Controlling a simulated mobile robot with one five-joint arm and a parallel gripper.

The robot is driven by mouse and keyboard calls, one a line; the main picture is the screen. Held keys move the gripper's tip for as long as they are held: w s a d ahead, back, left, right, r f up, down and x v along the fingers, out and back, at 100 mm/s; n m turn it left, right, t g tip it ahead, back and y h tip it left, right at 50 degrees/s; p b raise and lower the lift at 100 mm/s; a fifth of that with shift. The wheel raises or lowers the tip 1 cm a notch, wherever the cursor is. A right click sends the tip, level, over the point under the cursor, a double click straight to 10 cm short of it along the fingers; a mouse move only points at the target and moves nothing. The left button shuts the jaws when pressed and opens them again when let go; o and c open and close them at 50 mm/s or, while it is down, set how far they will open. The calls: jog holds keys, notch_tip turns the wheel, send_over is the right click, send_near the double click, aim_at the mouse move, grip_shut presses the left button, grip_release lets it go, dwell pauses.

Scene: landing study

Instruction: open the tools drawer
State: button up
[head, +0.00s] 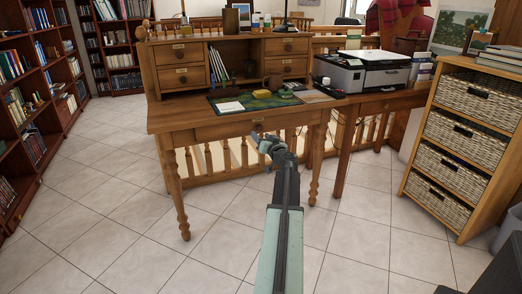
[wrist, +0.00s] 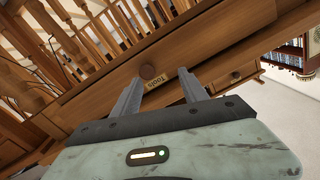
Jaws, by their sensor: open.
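The tools drawer (head: 240,129) is the wide shallow drawer in the front of the wooden desk; it looks shut. In the wrist view its front (wrist: 215,35) runs at a slant, with a round dark wooden knob (wrist: 148,72) and a label reading "Tools" (wrist: 158,84). My gripper (head: 262,137) is in front of the drawer in the head view and hides part of its middle. In the wrist view my gripper (wrist: 160,75) is open, and the knob appears between its fingertips, nearer the left finger. I cannot tell whether they touch it.
The desktop holds a dark green mat (head: 262,100) with papers. A printer (head: 362,72) stands on a side table to the right, near a wicker-drawer cabinet (head: 462,135). Bookshelves (head: 30,90) line the left. Railings stand behind the desk; the tiled floor (head: 130,215) in front is clear.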

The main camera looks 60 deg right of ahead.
aim_at(261, 128)
jog(key=shift+m+h, duration=0.3)
jog(key=shift+h, duration=0.1)
jog(key=w+d, duration=0.1)
jog(key=d, duration=0.1)
jog(key=w+d, duration=0.3)
jog(key=d, duration=0.1)
jog(key=shift+w+d+f, duration=0.15)
jog(key=shift+d, duration=0.15)
jog(key=shift+a, duration=0.1)
grip_shut()
dwell(0.8)
